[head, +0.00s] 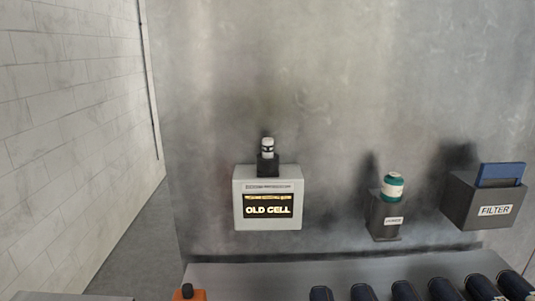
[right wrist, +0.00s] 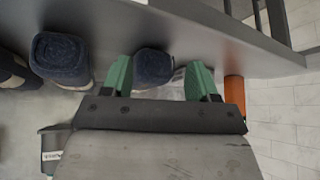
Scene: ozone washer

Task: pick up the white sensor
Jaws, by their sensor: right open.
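A small white cylinder with a dark band (head: 267,147), which looks like the white sensor, stands upright in a black holder (head: 268,166). The holder is on top of a light grey box (head: 267,184) labelled OLD CELL. In the right wrist view my right gripper (right wrist: 161,80) has its two green fingers spread apart with nothing held. A dark blue roll (right wrist: 153,64) shows beyond the gap between them. The white cylinder is not visible in the right wrist view. Neither gripper shows in the head view.
A green-and-white container (head: 392,187) sits in a dark holder (head: 384,215). A dark FILTER box (head: 486,206) holds a blue panel (head: 501,174). Several dark blue rolls (head: 362,292) line the grey counter (head: 240,275), with an orange item (head: 187,294) at left. The wall above is bare.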

